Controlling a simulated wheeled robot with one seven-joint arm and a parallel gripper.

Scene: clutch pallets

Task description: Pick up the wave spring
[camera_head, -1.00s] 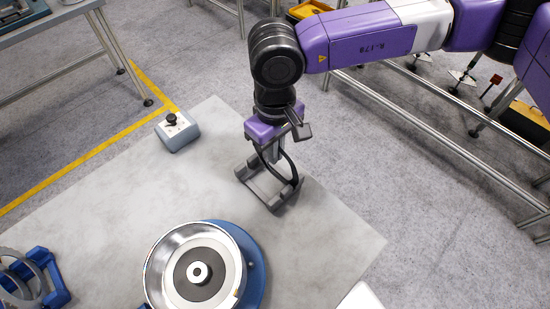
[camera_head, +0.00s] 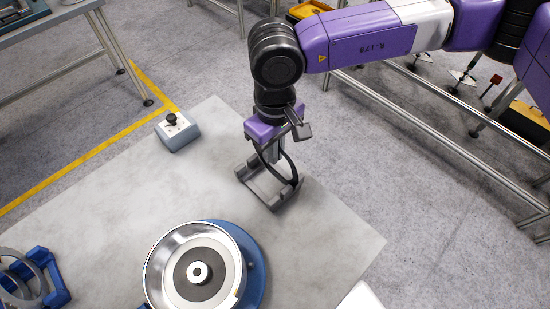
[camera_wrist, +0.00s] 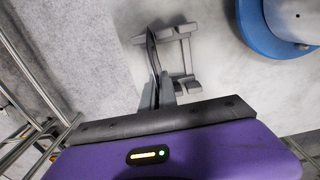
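The wave spring (camera_head: 291,166) is a thin dark ring that stands upright in a grey cradle (camera_head: 258,190) on the table. In the wrist view the wave spring (camera_wrist: 152,52) is seen edge-on, rising from the cradle (camera_wrist: 187,58). My gripper (camera_head: 274,153) points down over the cradle. In the wrist view its fingers (camera_wrist: 160,92) are close together with the ring's near edge between them, and they look shut on it. The ring's lower part still sits within the cradle. Part of the ring is hidden behind the fingers.
A blue fixture (camera_head: 254,265) carries a shiny round bowl (camera_head: 155,255) with a disc in it. A grey control box (camera_head: 178,134) stands at the table's back edge. A blue stand with grey rings (camera_head: 58,290) is at lower left. The table (camera_head: 110,210) between them is clear.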

